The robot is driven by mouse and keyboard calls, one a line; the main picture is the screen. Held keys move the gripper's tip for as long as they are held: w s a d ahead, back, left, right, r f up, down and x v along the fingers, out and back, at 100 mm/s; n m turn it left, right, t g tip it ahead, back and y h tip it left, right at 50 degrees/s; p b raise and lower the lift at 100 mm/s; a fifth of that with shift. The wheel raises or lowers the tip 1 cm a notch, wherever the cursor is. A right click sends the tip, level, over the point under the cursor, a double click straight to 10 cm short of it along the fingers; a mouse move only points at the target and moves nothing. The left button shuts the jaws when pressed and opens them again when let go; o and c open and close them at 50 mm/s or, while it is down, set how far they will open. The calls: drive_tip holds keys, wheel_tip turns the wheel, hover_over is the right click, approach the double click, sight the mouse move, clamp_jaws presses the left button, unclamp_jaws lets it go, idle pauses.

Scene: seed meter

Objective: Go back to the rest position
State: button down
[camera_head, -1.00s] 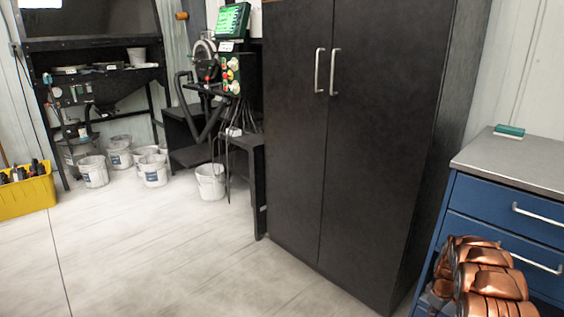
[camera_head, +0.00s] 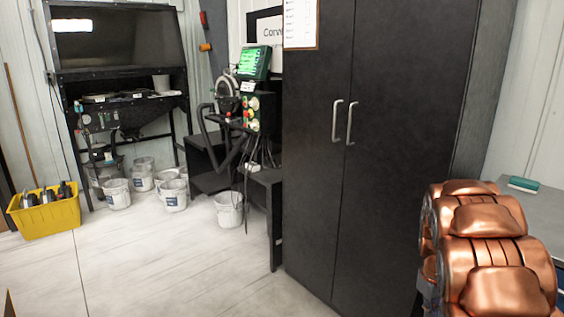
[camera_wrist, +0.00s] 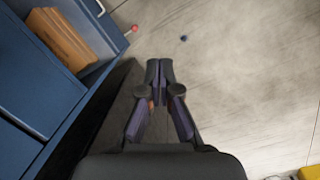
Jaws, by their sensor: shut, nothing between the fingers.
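My gripper (camera_wrist: 159,72) shows in the wrist view, pointing away over the pale floor. Its fingers are together and nothing is held between them. In the head view my copper-coloured arm (camera_head: 490,235) is folded at the lower right, in front of the blue cabinet. The gripper itself is not visible in the head view.
A tall black cabinet (camera_head: 375,140) stands at centre right. A blue drawer unit (camera_wrist: 45,95) has an open drawer holding brown pieces (camera_wrist: 62,40). White buckets (camera_head: 229,208) and a yellow crate (camera_head: 47,216) stand on the floor. The floor (camera_head: 150,265) in front is clear.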

drive_tip(key=s+a+r+p, duration=0.45)
drive_tip(key=a+r, duration=0.35)
drive_tip(key=r, duration=0.3)
drive_tip(key=s+a+r+p, duration=0.6)
drive_tip(key=s+a+r, duration=0.2)
drive_tip(key=s, duration=0.4)
drive_tip(key=s+a+r+m+y+p, duration=0.1)
drive_tip(key=s+a+r+p, duration=0.6)
drive_tip(key=s, duration=0.6)
wheel_tip(320, 180, up, 3)
drive_tip(key=shift+a+f+g, duration=0.1)
drive_tip(key=shift+a+g, duration=0.2)
drive_tip(key=shift+a, duration=0.75)
drive_tip(key=shift+s+d, duration=0.1)
drive_tip(key=shift+d, duration=0.05)
